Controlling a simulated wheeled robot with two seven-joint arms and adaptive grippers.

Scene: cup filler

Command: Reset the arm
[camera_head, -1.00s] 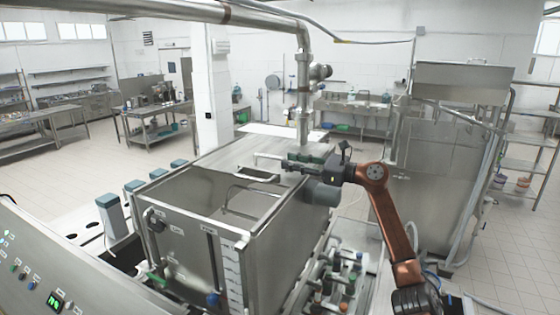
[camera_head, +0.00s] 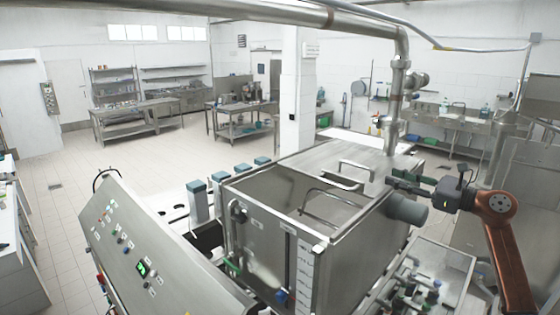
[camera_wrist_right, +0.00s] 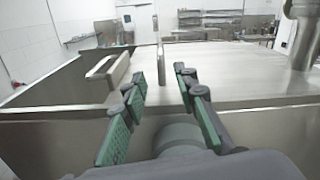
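My right arm (camera_head: 512,250) comes in from the lower right in the head view. My right gripper (camera_head: 400,182) is at the right end of the steel tank (camera_head: 290,165), beside its top edge and near a grey cylinder (camera_head: 407,208). In the right wrist view the gripper (camera_wrist_right: 160,88) has its two green-padded fingers spread apart with nothing between them. The tank's flat steel top (camera_wrist_right: 230,75) and a handle (camera_wrist_right: 108,70) lie beyond the fingers. My left gripper is not in view.
A thick pipe (camera_head: 397,105) rises from the tank's back. A control panel (camera_head: 150,255) with buttons and a green display stands at the front left. Valves and hoses (camera_head: 430,290) sit below the tank at right. Open tiled floor (camera_head: 90,190) lies at left.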

